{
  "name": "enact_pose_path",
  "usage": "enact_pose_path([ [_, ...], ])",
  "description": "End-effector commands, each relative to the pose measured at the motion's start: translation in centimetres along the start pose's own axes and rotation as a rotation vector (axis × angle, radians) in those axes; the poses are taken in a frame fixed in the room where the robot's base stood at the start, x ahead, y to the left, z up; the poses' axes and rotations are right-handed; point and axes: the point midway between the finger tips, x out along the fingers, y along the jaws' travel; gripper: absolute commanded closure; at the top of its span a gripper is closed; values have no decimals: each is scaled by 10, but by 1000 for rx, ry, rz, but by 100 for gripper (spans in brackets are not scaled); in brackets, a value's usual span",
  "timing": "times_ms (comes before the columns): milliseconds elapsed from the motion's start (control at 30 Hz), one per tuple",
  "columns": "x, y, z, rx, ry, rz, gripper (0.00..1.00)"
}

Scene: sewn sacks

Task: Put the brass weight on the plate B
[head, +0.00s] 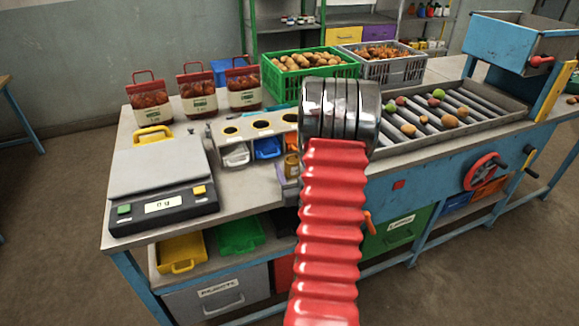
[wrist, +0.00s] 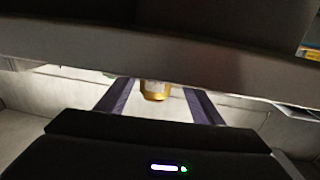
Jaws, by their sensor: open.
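The brass weight (wrist: 155,90) shows in the wrist view as a small golden piece between the two dark purple fingers of my gripper (wrist: 157,97). The fingers are open, with a gap on each side of it, and its upper part is cut off by a dark edge. In the head view, a small brass-coloured piece (head: 291,166) shows just left of my red arm, which hides most of my gripper. I see no plate marked B; a scale (head: 160,175) with a bare grey platform and a display stands at the left of the bench.
A block with several round holes (head: 250,127) and small coloured bins stands behind the brass piece. Three red sacks (head: 198,92) stand at the back. A yellow-handled item (head: 153,134) is behind the scale. A green crate (head: 306,72) and a roller conveyor (head: 430,115) lie beyond my arm.

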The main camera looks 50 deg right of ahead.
Motion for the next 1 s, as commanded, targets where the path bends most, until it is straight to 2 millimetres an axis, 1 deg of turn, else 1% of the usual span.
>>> enact_pose_path([
  [100,-1,4,0,0,0,7,39],
  [367,-2,6,0,0,1,11,39],
  [400,-2,6,0,0,1,11,41],
  [1000,-3,7,0,0,1,12,83],
])
